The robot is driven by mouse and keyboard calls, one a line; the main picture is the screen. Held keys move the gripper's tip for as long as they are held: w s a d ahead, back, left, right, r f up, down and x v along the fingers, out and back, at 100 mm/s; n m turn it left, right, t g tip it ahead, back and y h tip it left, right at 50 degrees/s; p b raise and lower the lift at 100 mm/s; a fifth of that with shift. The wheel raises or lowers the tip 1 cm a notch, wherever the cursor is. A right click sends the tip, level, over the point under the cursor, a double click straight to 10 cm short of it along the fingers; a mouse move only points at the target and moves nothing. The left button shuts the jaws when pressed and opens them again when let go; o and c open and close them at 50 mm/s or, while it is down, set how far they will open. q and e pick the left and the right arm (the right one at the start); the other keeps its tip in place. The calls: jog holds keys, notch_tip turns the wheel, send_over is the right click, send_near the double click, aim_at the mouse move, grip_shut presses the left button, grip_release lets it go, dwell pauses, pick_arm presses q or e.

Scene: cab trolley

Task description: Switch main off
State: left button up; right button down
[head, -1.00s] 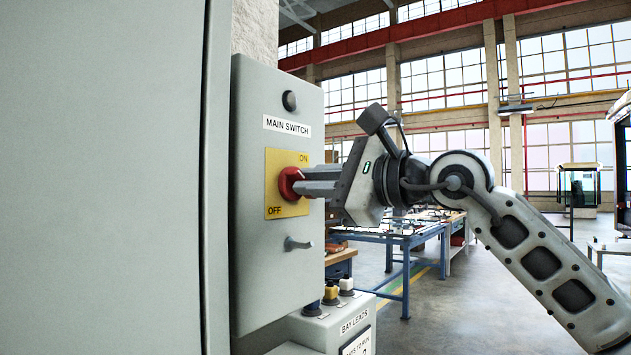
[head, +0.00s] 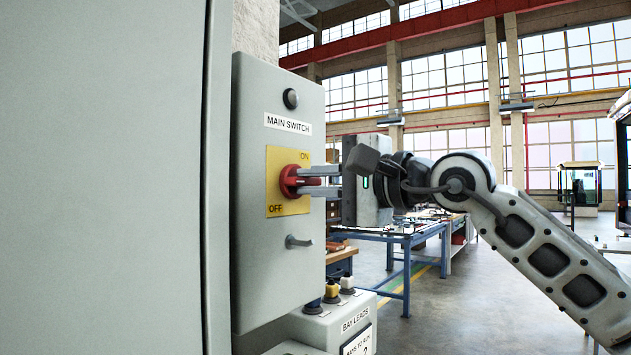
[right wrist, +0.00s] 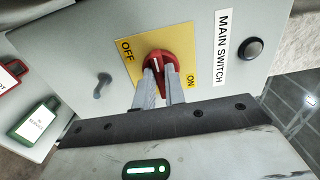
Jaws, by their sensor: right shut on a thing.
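The main switch is a red rotary handle (head: 291,182) on a yellow plate (head: 275,199) with ON at its upper right and OFF at its lower left. It also shows in the right wrist view (right wrist: 158,62), with a white mark on its face. My right gripper (head: 310,181) is shut on the handle, one finger above it and one below in the head view. In the right wrist view the fingers (right wrist: 161,78) sit on both sides of the handle. The handle lies roughly level across the plate, partly hidden by the fingers. My left gripper is not in view.
The grey switch box (head: 260,275) has a dark round button (head: 290,99) above and a short metal peg (head: 298,242) below the switch. A BAY LEADS box (head: 335,325) stands underneath. A large grey panel (head: 100,180) fills the left. A blue-framed workbench (head: 405,240) stands behind.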

dwell(0.4)
jog(key=c, duration=1.5)
grip_release()
jog(key=shift+o, duration=0.2)
pick_arm(q)
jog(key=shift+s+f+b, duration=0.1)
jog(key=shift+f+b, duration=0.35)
jog(key=shift+b, duration=0.8)
pick_arm(e)
jog(key=v, duration=1.6)
